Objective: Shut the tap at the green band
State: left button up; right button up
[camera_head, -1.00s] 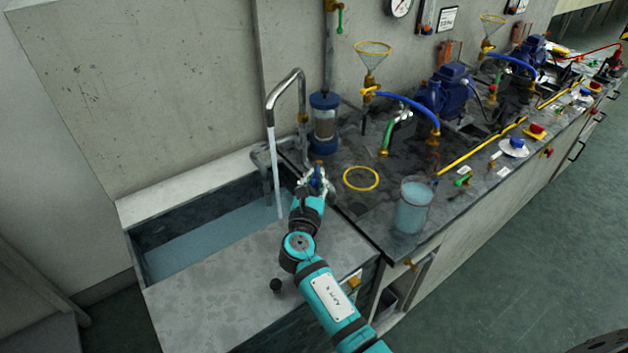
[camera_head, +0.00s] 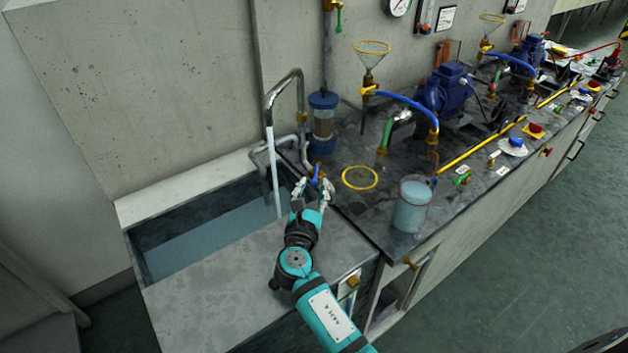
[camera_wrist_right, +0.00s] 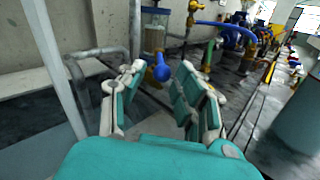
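A bent metal spout (camera_head: 270,105) stands over the sink (camera_head: 180,205), and a pale stream of water (camera_head: 274,175) runs down from it. A tap with a blue lever (camera_head: 315,173) stands at the sink's right end. It shows in the right wrist view as a blue handle (camera_wrist_right: 159,70). My right gripper (camera_head: 313,185) is open, with its fingers on either side of the blue lever; I see no clear grip on it. The fingers also show apart in the right wrist view (camera_wrist_right: 158,85). I cannot make out a green band on this tap. My left gripper is not in view.
A glass cylinder with blue caps (camera_head: 323,122) stands close behind the tap. A yellow ring (camera_head: 360,177) lies on the dark bench, and a beaker of bluish liquid (camera_head: 412,205) stands near its front edge. Pumps (camera_head: 446,90) and hoses stand farther right.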

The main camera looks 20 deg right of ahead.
jog(key=v, duration=0.8)
jog(key=shift+a+r, duration=0.1)
jog(key=shift+a, duration=0.15)
